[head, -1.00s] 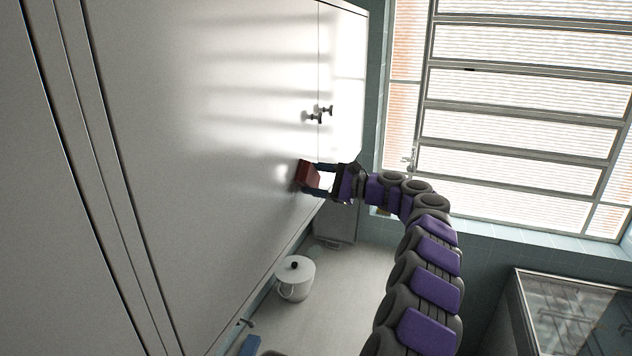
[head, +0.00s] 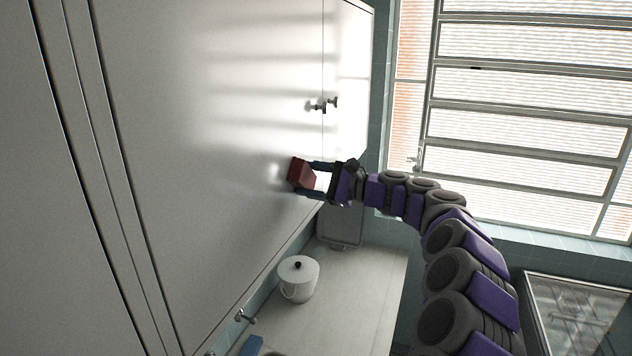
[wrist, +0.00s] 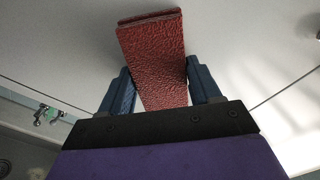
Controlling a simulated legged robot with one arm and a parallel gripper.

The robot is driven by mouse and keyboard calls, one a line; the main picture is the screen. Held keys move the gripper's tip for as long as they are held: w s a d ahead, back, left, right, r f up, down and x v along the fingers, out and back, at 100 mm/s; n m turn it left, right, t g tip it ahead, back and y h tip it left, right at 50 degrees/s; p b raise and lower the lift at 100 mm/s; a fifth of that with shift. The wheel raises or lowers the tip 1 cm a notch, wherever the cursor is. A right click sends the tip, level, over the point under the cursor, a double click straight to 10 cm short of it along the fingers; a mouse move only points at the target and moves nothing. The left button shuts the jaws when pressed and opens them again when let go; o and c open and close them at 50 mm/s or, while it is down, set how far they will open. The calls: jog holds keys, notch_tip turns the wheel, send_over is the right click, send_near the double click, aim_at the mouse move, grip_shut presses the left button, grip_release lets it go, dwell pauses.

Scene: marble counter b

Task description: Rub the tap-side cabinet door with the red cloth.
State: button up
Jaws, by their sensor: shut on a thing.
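The red cloth (head: 300,172) is a folded, block-like pad. My gripper (head: 312,178) is shut on it, and in the wrist view the cloth (wrist: 152,60) stands out between the two blue fingers. The tap-side cabinet door (head: 190,170) is the large pale grey door filling the left of the head view. The cloth is at its face, near its lower right part, below the knobs (head: 318,106). It looks touching, but the contact edge is hidden. In the wrist view the pale surface (wrist: 60,40) lies behind the cloth.
A tap (head: 245,316) and a white lidded pot (head: 298,279) are below the cabinet at the counter (head: 350,300). A blue object (head: 251,346) lies at the bottom edge. A window (head: 530,110) is at the right. The door face left of the cloth is clear.

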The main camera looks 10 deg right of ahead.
aim_at(303, 183)
jog(key=shift+s+a+b, duration=0.3)
jog(key=shift+s+a, duration=0.35)
jog(key=shift+s, duration=0.3)
jog(key=shift+s+a+b, duration=0.3)
jog(key=shift+s+a, duration=0.35)
jog(key=shift+s, duration=0.3)
jog(key=shift+r, duration=0.1)
jog(key=shift+w+d, duration=0.1)
jog(key=shift+w+d+r+p, duration=0.1)
jog(key=shift+w+d+p, duration=0.25)
jog(key=shift+p, duration=0.35)
jog(key=shift+w+d+p, duration=0.85)
jog(key=shift+w+p, duration=0.3)
jog(key=shift+p, duration=0.05)
jog(key=w+p, duration=0.1)
jog(key=w+d+p, duration=0.1)
jog(key=p, duration=0.1)
jog(key=shift+w+d, duration=0.2)
jog(key=shift+w, duration=0.2)
jog(key=shift+w+d, duration=0.55)
jog(key=shift+w, duration=0.25)
jog(key=shift+w+d, duration=0.55)
jog(key=shift+w, duration=0.2)
